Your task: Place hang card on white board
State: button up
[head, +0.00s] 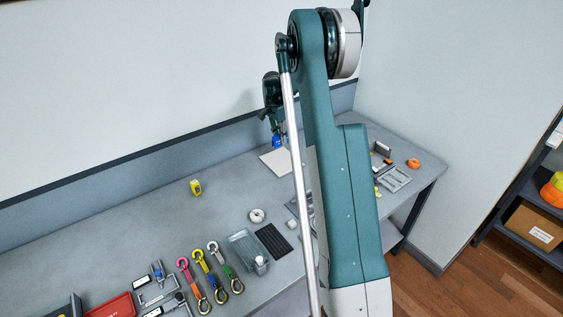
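A flat white board (272,161) lies on the grey table towards the back, partly hidden behind my arm. My gripper (279,143) points down just over the board. Something small and blue shows at its lower end. I cannot tell whether the blue is part of my fingers or a held thing. Nor can I tell whether the fingers are open or shut. I cannot make out a hang card for sure; it may be hidden by my arm or too small to see.
A yellow block (196,187) and a white ring (257,215) stand on the table (110,220). Several coloured straps with hooks (203,273), a clear tray (246,249) and a red tray (113,307) lie nearer. An orange ring (413,163) and grey tray (395,180) are right.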

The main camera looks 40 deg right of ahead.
jog(key=shift+f, duration=0.1)
send_over(282, 160)
jog(key=shift+a+f, duration=0.2)
jog(key=shift+f, duration=2.8)
jog(key=shift+f, duration=1.9)
jog(key=shift+f, duration=0.15)
jog(key=o, duration=0.6)
jog(key=r, duration=0.4)
jog(key=a+r, duration=0.1)
jog(key=r, duration=0.7)
jog(key=shift+a+r, duration=0.1)
jog(key=shift+a, duration=0.3)
